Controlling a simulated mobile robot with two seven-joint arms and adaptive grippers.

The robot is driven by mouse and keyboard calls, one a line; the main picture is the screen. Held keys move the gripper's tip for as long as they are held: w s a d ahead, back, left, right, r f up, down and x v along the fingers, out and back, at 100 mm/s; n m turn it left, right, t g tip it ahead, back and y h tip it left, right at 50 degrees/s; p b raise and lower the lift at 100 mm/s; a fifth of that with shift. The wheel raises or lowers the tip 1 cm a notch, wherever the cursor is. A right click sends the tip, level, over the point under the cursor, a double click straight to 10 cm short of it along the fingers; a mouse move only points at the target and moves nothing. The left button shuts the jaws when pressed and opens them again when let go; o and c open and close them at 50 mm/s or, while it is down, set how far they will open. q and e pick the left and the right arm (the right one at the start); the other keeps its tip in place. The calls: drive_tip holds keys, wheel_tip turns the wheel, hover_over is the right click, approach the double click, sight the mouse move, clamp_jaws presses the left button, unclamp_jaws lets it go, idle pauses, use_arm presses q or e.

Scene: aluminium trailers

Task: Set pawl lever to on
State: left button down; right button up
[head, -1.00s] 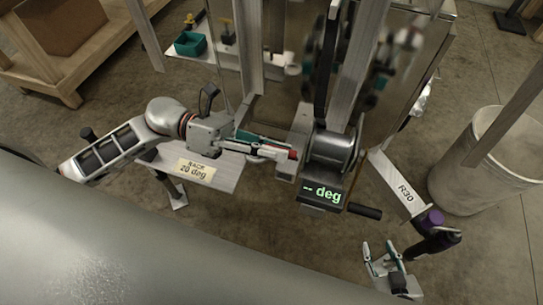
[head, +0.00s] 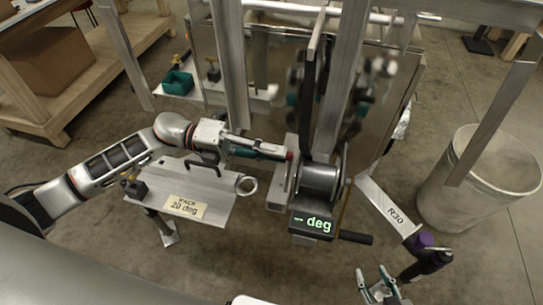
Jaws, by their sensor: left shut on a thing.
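The pawl lever shows as a small red tip (head: 289,155) at the left side of the winch. My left gripper (head: 276,152) comes in from the left, its fingers shut on the lever right at that red tip. The fingers hide most of the lever, so its setting cannot be read. My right gripper (head: 377,280) is at the bottom edge, fingers apart and empty, partly cut off.
A metal plate with a "RACK 20 deg" tag (head: 187,206) and a ring (head: 246,186) lies below my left arm. An "R30" bar (head: 390,210) ends at a purple-collared knob (head: 425,240). A black handle (head: 355,238) juts beside the display. A white bin (head: 470,200) stands at right.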

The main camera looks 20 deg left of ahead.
use_arm(q)
drive_tip(key=shift+w+n, duration=0.2)
drive_tip(key=shift+n, duration=0.1)
drive_tip(key=shift+f, duration=0.1)
drive_tip(key=c, duration=2.1)
unclamp_jaws()
drive_tip(key=shift+c, duration=0.2)
drive_tip(key=shift+o, duration=0.6)
drive_tip(key=a, duration=1.2)
